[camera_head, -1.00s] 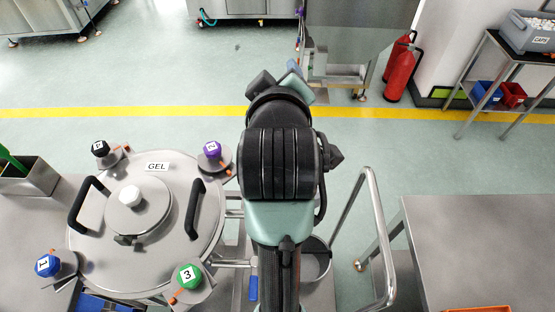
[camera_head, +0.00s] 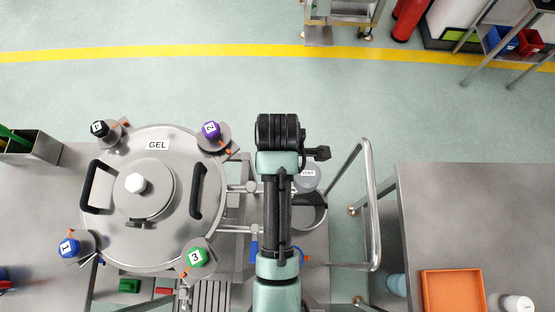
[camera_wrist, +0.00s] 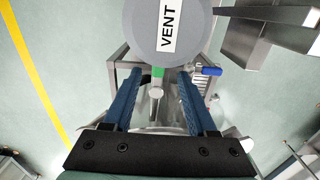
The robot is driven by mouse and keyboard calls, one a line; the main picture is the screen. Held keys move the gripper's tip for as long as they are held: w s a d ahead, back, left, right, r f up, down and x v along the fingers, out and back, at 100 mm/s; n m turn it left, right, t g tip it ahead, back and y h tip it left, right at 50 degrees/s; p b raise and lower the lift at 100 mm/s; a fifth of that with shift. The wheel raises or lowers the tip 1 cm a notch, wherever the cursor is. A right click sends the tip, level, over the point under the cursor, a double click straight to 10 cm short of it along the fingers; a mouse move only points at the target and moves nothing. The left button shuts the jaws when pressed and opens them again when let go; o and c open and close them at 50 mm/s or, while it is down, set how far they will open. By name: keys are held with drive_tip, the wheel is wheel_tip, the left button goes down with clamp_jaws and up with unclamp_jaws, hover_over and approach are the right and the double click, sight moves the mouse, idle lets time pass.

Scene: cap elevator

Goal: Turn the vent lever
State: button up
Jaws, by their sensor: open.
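A round grey cap labelled VENT (camera_wrist: 150,32) fills the top of the wrist view. It also shows in the head view (camera_head: 307,180), beside my arm. My gripper (camera_wrist: 158,76) is open, with its two blue fingers pointing towards the cap's lower edge and nothing held between them. A small green part (camera_wrist: 157,72) shows just below the cap, between the fingertips. A blue handle (camera_wrist: 211,71) sits right of the right fingertip. I cannot tell which of these is the vent lever. In the head view my arm hides most of my gripper.
The round GEL vessel (camera_head: 150,255) with several numbered coloured knobs stands left of my arm. A metal rail (camera_head: 371,215) and a steel table (camera_head: 440,205) with an orange tray (camera_head: 452,290) are on the right. Open floor lies beyond.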

wheel_tip(320, 180, down, 6)
drive_tip(key=shift+f+p, duration=0.15)
drive_tip(key=shift+p, duration=0.15)
clamp_jaws()
idle(1.4)
